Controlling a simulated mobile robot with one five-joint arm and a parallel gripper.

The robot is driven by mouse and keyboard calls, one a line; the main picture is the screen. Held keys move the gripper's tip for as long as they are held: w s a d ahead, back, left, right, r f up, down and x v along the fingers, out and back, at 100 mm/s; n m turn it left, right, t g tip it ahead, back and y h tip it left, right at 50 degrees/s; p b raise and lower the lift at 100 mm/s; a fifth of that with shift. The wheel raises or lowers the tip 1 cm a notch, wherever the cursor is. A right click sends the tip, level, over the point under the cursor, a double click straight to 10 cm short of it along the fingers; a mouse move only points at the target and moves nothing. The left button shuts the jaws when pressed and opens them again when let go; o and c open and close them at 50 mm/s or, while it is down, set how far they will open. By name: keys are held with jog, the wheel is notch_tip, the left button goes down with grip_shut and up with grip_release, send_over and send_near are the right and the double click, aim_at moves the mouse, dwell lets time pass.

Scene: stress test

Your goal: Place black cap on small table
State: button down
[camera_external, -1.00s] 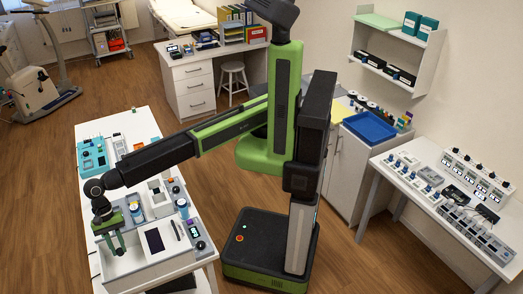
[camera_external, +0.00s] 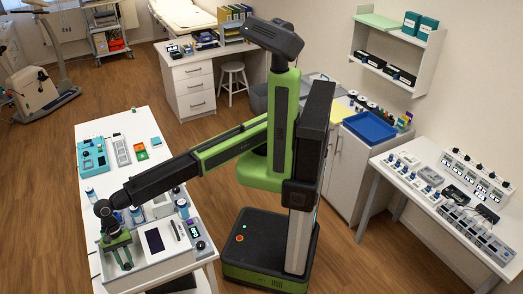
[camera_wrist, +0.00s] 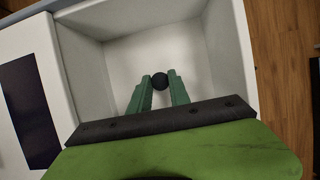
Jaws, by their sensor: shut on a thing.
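A small round black cap (camera_wrist: 160,81) sits between the fingertips of my gripper (camera_wrist: 159,77) in the wrist view. The green fingers are shut on it. Below the cap is the pale floor of an open white compartment (camera_wrist: 110,85); whether the cap touches that floor I cannot tell. In the external view my gripper (camera_external: 126,264) points down at the left end of a white unit (camera_external: 160,268) on the long white table (camera_external: 122,127); the cap is too small to make out there. Another white table (camera_external: 408,196) stands at the right.
The compartment walls (camera_wrist: 228,50) stand close around my fingers. A dark flat panel (camera_wrist: 30,112) lies to the left. A turquoise device (camera_external: 92,158), bottles and small boxes stand on the long table. A blue tray (camera_external: 369,127) sits on a cabinet. The right table holds several devices.

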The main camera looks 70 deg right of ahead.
jog(key=shift+f, duration=0.15)
jog(key=c, duration=1.2)
grip_release()
jog(key=shift+r, duration=0.2)
jog(key=shift+r, duration=0.25)
jog(key=p+v, duration=1.1)
jog(key=shift+w+d+r, duration=0.15)
jog(key=shift+r, duration=0.15)
